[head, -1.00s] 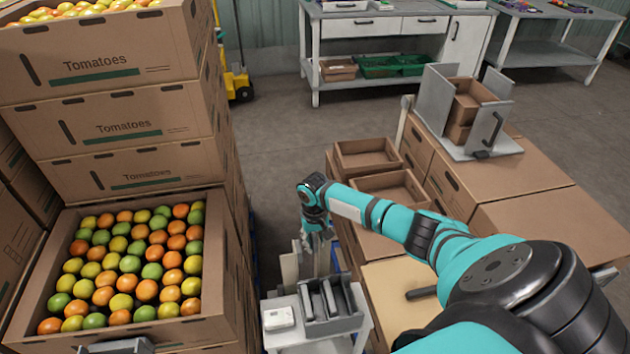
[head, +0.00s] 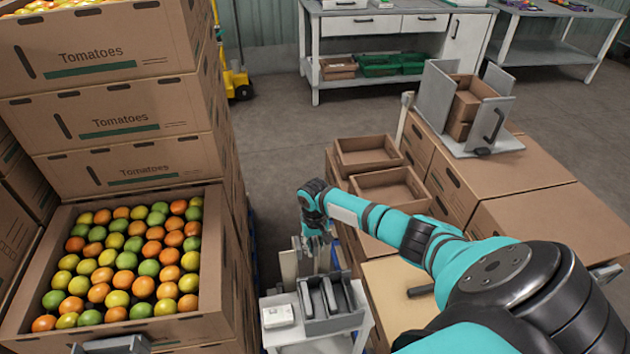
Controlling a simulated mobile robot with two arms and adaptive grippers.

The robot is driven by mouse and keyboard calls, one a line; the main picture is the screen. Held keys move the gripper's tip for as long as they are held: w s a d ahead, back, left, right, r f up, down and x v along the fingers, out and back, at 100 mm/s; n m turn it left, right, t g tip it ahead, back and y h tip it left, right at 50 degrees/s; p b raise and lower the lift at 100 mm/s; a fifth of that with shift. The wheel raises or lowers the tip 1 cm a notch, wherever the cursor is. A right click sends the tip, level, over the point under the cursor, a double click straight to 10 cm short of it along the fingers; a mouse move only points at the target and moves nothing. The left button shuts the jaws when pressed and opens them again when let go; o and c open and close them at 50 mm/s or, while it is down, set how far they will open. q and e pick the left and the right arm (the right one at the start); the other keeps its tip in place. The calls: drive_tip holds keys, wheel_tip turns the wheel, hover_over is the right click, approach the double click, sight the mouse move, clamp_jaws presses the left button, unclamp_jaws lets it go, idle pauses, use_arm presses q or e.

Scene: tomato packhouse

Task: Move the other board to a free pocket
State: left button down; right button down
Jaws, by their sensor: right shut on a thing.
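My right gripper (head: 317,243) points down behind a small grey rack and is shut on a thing. Its fingers are small and partly hidden. A pale upright board (head: 289,269) stands just left of the gripper, and a greyer upright piece (head: 322,261) is directly below it; I cannot tell which one it grips. The grey rack (head: 345,322) has upright dividers with slots between them and sits on a white stand. I cannot tell which slots are empty.
A small white device (head: 277,316) lies left of the rack on the white stand (head: 300,338). A crate of tomatoes (head: 215,290) and stacked cartons (head: 118,122) rise to the left. Open cardboard trays (head: 368,154) and a wooden board (head: 385,275) lie to the right.

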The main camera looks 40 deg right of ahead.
drive_tip(key=c, duration=1.1)
unclamp_jaws()
drive_tip(key=shift+r, duration=0.15)
wheel_tip(320, 180, up, 8)
drive_tip(key=p, duration=0.8)
drive_tip(key=shift+p, duration=0.35)
